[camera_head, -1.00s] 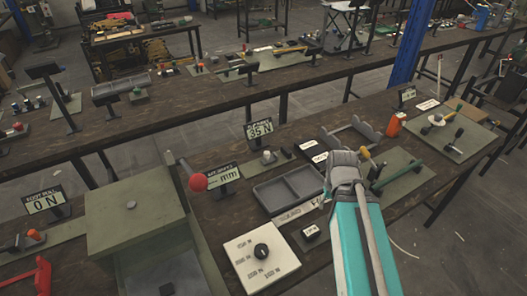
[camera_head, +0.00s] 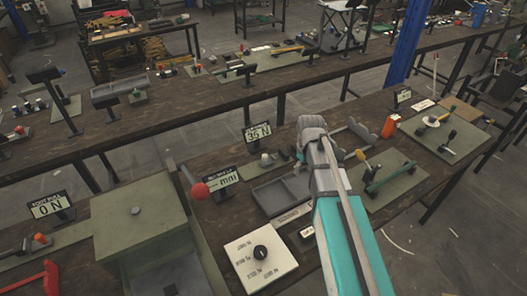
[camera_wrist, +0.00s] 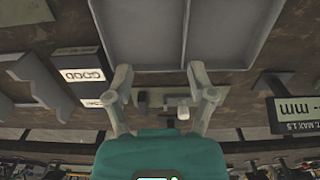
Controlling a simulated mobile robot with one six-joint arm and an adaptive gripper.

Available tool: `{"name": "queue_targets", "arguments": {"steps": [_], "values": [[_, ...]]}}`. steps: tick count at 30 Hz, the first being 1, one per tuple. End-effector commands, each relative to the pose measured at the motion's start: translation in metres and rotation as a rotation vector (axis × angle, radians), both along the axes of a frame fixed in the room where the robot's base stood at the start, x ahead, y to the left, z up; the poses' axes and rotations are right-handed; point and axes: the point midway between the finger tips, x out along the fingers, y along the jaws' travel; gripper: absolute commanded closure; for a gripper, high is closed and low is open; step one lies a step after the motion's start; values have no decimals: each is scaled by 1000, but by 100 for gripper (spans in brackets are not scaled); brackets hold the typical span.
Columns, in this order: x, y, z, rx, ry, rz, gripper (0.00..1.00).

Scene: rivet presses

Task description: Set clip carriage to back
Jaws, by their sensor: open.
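A small pale post (camera_head: 266,160) stands on a green plate behind the grey divided tray; I take it for the clip carriage, but cannot be sure. In the wrist view a small white-topped piece (camera_wrist: 183,112) on a dark mount shows between my open fingers, nearer the right one. My gripper (camera_wrist: 160,92) is open and empty. In the head view my wrist hides most of the gripper (camera_head: 300,155), just right of the post. Whether a finger touches the post cannot be told.
The divided grey tray (camera_wrist: 187,66) lies beside the fingers. A display marked mm (camera_wrist: 290,108) stands to the right in the wrist view, and black GOOD-labelled blocks (camera_wrist: 84,75) to the left. A red-ball lever (camera_head: 200,191) and the 35 N display (camera_head: 258,133) stand near the post.

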Motion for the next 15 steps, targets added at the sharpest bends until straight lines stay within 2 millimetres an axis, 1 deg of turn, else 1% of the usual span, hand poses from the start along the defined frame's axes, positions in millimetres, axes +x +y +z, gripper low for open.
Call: {"name": "queue_targets", "arguments": {"steps": [1,2,3,5,6,9,12,15], "values": [[30,20,16,0,0,91,29],[41,30,20,0,0,149,29],[54,44,25,0,0,224,29],[73,64,33,0,0,332,29],[85,77,38,0,0,400,29],[108,106,48,0,0,549,29],[123,128,54,0,0,660,29],[131,141,57,0,0,729,29]]}}
